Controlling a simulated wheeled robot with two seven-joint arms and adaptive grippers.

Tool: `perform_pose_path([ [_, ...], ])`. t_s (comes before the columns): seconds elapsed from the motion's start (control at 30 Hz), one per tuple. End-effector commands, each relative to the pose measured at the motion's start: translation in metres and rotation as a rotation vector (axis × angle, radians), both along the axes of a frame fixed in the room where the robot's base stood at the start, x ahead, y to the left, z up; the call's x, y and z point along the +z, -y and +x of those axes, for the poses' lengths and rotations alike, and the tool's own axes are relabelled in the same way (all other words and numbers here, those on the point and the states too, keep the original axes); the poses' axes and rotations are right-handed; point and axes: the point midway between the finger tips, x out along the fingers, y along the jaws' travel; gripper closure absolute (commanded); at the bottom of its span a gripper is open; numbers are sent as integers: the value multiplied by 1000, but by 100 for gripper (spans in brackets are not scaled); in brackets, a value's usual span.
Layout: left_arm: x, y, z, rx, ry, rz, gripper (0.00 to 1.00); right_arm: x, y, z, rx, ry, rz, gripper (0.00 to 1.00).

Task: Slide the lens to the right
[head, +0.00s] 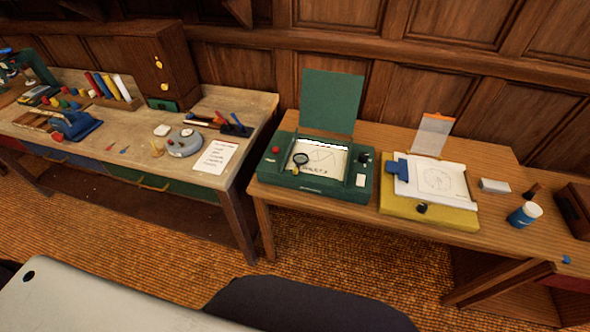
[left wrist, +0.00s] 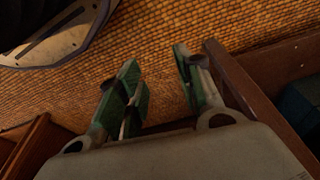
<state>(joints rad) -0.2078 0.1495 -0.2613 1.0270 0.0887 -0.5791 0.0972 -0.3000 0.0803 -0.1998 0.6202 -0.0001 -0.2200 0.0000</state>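A round lens with a dark rim (head: 300,159) sits at the left part of a white sheet on the green drafting board (head: 318,188). A small yellowish part shows just below the lens. The board has a raised green lid (head: 332,100) behind it, a red knob (head: 276,149) at its left and a dark knob (head: 363,157) at its right. My left gripper (left wrist: 158,84) shows only in the left wrist view. Its green-padded fingers are apart with nothing between them, above the woven floor and away from the lens. My right gripper is in neither view.
A yellow drafting board (head: 400,207) with paper stands to the right on the same wooden table (head: 492,152). A blue jar (head: 524,214) stands farther right. A cluttered workbench (head: 232,103) is at the left, with a gap between it and the table.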

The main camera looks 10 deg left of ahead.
Motion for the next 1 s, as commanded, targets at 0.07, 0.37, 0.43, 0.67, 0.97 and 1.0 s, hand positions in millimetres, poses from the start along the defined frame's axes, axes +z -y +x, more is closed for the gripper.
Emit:
perform_pose_path([
  [0.07, 17, 5, 29, 5, 21, -8, 64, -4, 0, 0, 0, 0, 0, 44],
  [0.37, 90, 29, 113, 20, 71, -49, 64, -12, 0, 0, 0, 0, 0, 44],
  [0.43, 108, 35, 128, 21, 80, -57, 64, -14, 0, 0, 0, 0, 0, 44],
  [0.67, 174, 58, 170, 15, 112, -91, 64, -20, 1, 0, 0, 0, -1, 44],
  [0.97, 265, 88, 201, -10, 145, -131, 64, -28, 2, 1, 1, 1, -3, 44],
  [1.0, 277, 92, 203, -15, 150, -136, 64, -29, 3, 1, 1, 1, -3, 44],
])
